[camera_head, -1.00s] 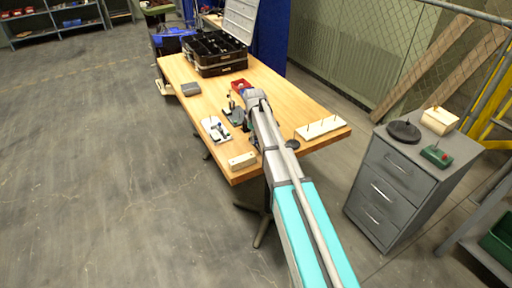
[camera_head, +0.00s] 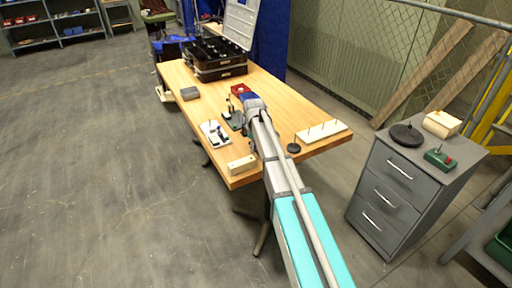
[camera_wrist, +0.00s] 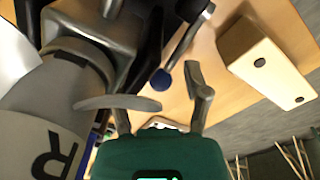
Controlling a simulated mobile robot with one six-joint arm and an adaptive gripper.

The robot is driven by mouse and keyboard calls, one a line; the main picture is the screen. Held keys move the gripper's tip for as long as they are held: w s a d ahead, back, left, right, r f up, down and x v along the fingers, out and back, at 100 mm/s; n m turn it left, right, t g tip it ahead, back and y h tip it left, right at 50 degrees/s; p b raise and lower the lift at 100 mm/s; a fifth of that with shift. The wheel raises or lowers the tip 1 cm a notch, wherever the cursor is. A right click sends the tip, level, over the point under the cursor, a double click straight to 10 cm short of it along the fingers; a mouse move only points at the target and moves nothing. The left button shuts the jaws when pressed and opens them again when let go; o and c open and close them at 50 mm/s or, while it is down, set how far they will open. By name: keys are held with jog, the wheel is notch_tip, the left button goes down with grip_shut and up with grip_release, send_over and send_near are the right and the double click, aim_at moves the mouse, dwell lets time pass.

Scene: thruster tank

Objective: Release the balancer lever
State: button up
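My gripper (camera_wrist: 158,92) has a green body at the bottom and two grey fingers spread apart. The knob appears between the fingertips, slightly beyond them; I see no contact. In the head view, my gripper (camera_head: 249,101) is at the left side of the workbench (camera_head: 290,97), over a dark green fixture (camera_head: 234,118). My arm and gripper partly hide that fixture, and the lever is too small to make out there.
A grey rounded body marked R (camera_wrist: 50,125) crowds the wrist view's left. A cream block (camera_head: 242,164), white plate (camera_head: 215,133), black disc (camera_head: 293,148) and pegged board (camera_head: 321,132) lie on the bench. A black toolbox (camera_head: 217,58) stands behind; a grey drawer cabinet (camera_head: 400,182) stands right.

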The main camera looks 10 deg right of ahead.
grip_shut()
jog(key=shift+s, duration=0.1)
jog(key=shift+s+r+t, duration=0.15)
jog(key=shift+r+t, duration=0.15)
jog(key=shift+t, duration=0.2)
jog(key=shift+r, duration=0.1)
jog(key=shift+o, duration=0.5)
grip_release()
